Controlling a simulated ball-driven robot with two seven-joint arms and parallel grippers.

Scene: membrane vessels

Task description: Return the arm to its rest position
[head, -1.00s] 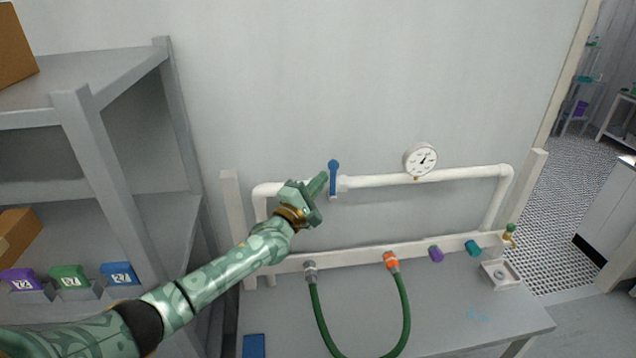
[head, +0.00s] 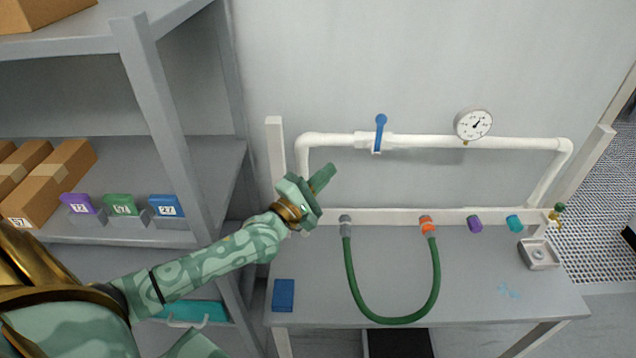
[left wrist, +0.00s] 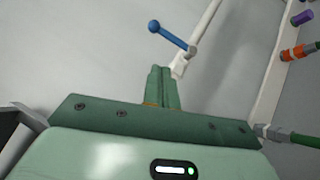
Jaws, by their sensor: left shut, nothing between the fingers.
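My left gripper (head: 322,179) is shut and empty, in front of the wall at the left end of the white pipe frame. Its closed fingers also show in the left wrist view (left wrist: 162,87), pointing toward the pipe. The blue valve handle (head: 380,130) on the white pipe (head: 430,142) is up and right of the fingers, apart from them. The handle also shows in the left wrist view (left wrist: 170,36). My left arm reaches in from the lower left. My right gripper is not in view.
A grey shelf (head: 165,110) with boxes and coloured labelled blocks stands left, close to my arm. A grey table (head: 470,275) holds a looped green hose (head: 436,285) and a blue block (head: 283,295). A gauge (head: 473,124) sits above the pipe.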

